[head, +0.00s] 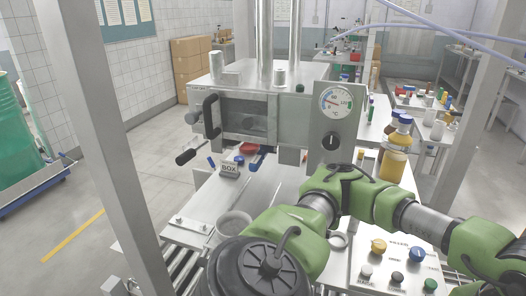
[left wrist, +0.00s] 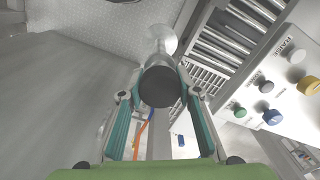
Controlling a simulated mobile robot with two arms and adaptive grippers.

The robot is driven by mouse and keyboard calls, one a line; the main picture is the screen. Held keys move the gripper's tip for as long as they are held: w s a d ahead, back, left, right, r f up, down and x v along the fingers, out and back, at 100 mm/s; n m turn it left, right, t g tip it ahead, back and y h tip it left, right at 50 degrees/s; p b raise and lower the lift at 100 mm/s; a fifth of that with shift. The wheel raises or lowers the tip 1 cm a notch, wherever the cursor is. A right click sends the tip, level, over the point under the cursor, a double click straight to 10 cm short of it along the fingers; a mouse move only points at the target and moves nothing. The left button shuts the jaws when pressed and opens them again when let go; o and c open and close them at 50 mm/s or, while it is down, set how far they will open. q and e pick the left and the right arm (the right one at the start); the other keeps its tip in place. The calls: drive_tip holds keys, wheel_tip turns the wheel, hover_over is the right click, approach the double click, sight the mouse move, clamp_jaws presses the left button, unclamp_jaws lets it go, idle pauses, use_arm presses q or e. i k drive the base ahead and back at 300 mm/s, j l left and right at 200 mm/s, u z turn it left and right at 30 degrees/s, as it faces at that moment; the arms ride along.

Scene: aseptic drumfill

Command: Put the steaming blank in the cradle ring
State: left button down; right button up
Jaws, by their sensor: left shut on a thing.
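In the left wrist view my left gripper (left wrist: 161,82) is shut on a short cylinder with a dark round end, which I take for the steaming blank (left wrist: 160,88). A pale flared metal piece shows just beyond its dark end; I cannot tell whether it is part of the blank. In the head view the gripper's fingers and the blank cannot be made out. A pale ring (head: 338,240) lies beside the button panel, partly behind a green arm; I cannot tell whether it is the cradle ring. My right gripper is not in view.
The button panel (head: 367,285) also shows in the left wrist view (left wrist: 292,88), right of the gripper, with rollers (left wrist: 205,60) beyond.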

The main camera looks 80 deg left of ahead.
sight(235, 229)
drive_tip(key=i+u, duration=0.2)
drive_tip(key=u, duration=2.6)
